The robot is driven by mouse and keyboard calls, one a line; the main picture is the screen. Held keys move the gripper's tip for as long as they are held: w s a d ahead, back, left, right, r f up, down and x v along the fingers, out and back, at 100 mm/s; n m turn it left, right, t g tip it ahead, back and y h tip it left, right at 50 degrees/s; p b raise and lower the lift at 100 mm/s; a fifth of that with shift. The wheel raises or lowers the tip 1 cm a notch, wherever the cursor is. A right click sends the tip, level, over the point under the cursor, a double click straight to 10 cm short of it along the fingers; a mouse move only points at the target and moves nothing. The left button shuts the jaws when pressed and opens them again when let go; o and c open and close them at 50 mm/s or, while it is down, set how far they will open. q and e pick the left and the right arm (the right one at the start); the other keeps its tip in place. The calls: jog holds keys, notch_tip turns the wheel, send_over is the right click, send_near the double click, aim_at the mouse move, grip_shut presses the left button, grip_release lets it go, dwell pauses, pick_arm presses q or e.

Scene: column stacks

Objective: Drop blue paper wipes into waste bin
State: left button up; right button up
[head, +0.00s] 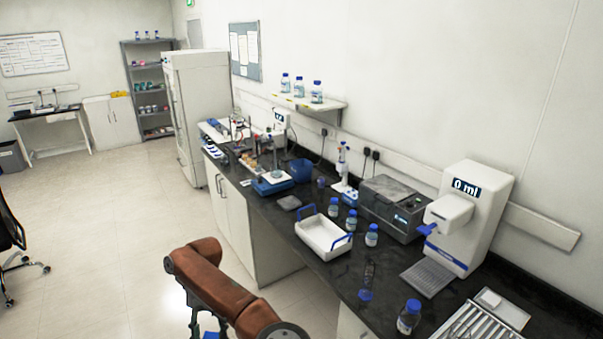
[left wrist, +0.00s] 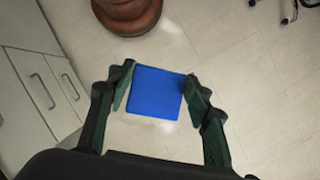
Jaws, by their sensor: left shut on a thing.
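The blue paper wipe (left wrist: 156,94) is a flat blue square between the fingers of my left gripper (left wrist: 160,83) in the left wrist view. The gripper is shut on it and holds it above the pale tiled floor. In the head view only a small blue piece of the wipe (head: 210,335) shows at the bottom edge, below my brown left arm. A dark grey bin (head: 12,158) stands on the floor at the far left of the head view, far from the gripper. My right gripper is not in view.
The black bench (head: 330,275) on the right carries a white tray with blue handles (head: 323,237), several blue-capped bottles and a dispenser (head: 475,215). White cabinets (left wrist: 38,90) stand left in the wrist view. An office chair (head: 12,240) is at left. The floor between is clear.

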pick_arm(q)
jog(key=s+d, duration=0.1)
jog(key=s+d+n, duration=0.2)
jog(key=d, duration=0.1)
jog(key=shift+h, duration=0.4)
jog(key=shift+w+d, duration=0.1)
